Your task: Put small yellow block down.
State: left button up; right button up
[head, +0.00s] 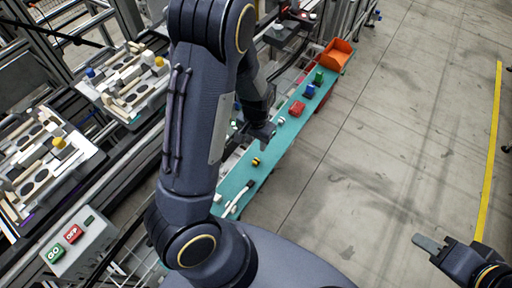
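A small yellow block (256,161), with a dark part beside it, is on the long teal shelf (285,152). My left gripper (264,133) is over the shelf, a little beyond the block in the picture. It looks apart from the block, but my own arm hides part of it and I cannot tell how far open it is. My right gripper (430,243) is over the floor at the lower right, far from the shelf. Its finger opening does not show clearly.
Pallet fixtures (42,165) and a GO/OFF button box (80,243) are at left. The floor at right is clear.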

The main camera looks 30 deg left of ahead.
pick_arm(q)
jog(key=s+d+r+n+t+h, duration=0.1)
jog(key=s+r+h, duration=0.15)
jog(key=r, duration=0.45)
jog(key=s+d+r+n+t+h, duration=0.1)
jog(key=s+d+r, duration=0.15)
jog(key=r, duration=0.45)
jog(key=s+r+t, duration=0.3)
jog(key=s+r, duration=0.5)
jog(key=s, duration=0.4)
jog(key=shift+d+n+t, duration=0.3)
jog(key=shift+a, duration=0.1)
